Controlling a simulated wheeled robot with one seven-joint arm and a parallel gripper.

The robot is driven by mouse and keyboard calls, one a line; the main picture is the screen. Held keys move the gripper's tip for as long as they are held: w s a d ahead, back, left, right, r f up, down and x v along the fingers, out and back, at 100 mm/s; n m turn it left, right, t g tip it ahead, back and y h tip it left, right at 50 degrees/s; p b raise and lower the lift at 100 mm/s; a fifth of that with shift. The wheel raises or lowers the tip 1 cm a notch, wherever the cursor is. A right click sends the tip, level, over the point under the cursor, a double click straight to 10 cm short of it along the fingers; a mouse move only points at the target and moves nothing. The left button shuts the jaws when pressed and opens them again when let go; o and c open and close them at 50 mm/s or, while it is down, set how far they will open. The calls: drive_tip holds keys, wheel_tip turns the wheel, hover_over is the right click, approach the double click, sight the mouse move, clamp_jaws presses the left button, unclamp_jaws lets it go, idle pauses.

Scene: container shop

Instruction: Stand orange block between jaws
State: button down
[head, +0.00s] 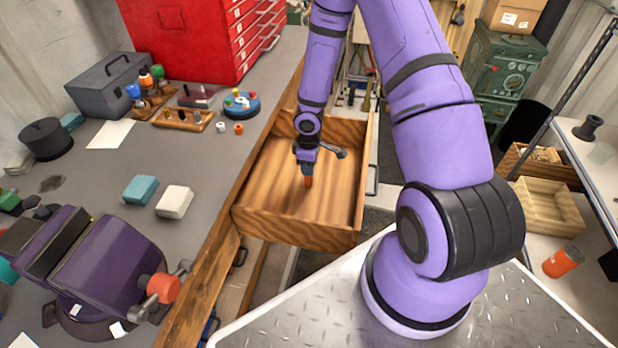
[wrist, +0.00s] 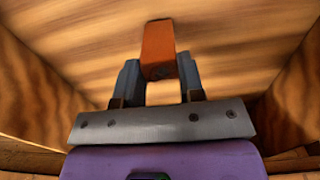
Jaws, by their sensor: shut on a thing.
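An orange block (wrist: 158,48) is held between the fingers of my gripper (wrist: 160,80). In the head view the orange block (head: 308,182) points down below my gripper (head: 307,172), inside an open wooden drawer (head: 275,220). I cannot tell whether the block touches the drawer floor. A purple bench vise (head: 105,260) with an orange-red knob stands on the grey bench at the lower left. Its jaws are at the upper left of its body, and the gap between them is hard to make out.
A teal block (head: 141,189) and a white block (head: 174,201) lie on the grey bench (head: 110,170) between the vise and the drawer. A red tool chest (head: 195,40) and a grey toolbox (head: 110,84) stand at the back. The drawer's wooden walls surround my gripper.

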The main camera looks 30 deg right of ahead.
drive_tip(key=shift+r, duration=2.15)
